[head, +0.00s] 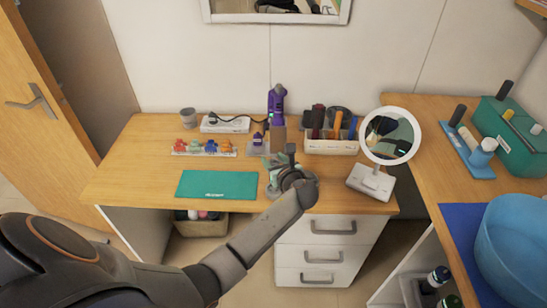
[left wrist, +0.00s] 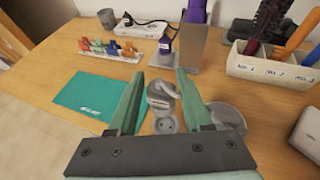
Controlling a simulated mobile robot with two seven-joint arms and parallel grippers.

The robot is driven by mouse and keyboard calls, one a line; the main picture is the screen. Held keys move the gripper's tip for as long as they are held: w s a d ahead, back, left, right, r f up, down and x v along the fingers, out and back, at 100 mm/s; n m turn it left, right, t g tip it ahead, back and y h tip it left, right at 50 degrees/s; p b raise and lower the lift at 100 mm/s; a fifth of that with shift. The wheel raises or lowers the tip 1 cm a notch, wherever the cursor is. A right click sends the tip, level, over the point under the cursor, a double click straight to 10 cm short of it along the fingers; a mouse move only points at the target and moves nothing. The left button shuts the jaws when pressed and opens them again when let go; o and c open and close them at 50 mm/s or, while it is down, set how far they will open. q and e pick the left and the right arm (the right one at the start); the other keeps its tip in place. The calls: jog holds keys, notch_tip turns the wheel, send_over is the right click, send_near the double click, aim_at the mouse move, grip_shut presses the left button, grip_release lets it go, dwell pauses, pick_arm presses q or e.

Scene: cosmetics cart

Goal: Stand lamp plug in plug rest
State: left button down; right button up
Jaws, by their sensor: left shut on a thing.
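My left gripper (head: 278,163) is over the middle of the desk, near its front edge. In the left wrist view its two green fingers (left wrist: 156,78) stand apart with a grey, plug-like piece (left wrist: 162,92) between them. I take this piece as the lamp plug; its lower end is unclear. Just below it is a round grey piece with small holes (left wrist: 165,124), possibly the plug rest. The lighted mirror lamp (head: 372,182) stands at right. My right gripper is not seen.
A round grey dish (left wrist: 228,116) is right of the fingers. Behind are a white power strip (head: 225,125), a purple device in a holder (head: 277,103) and a white brush box (head: 330,146). A green mat (head: 217,185) lies left. The desk's left end is clear.

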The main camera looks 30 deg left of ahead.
pick_arm(q)
jog(key=shift+f+b, duration=1.3)
jog(key=shift+f, duration=1.25)
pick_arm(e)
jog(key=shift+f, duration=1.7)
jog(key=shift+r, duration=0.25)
pick_arm(q)
jog(key=shift+p, duration=0.45)
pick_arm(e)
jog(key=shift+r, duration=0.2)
pick_arm(q)
jog(key=shift+p, duration=0.65)
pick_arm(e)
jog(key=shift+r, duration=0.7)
pick_arm(q)
jog(key=shift+f+b, duration=1.15)
jog(key=shift+f, duration=0.65)
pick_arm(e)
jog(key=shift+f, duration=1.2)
pick_arm(q)
jog(key=shift+c, duration=1.3)
grip_release()
jog(key=p+v, duration=0.1)
jog(key=v, duration=1.1)
jog(key=shift+s, duration=0.2)
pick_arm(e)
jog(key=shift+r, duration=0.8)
pick_arm(q)
jog(key=shift+d, duration=0.15)
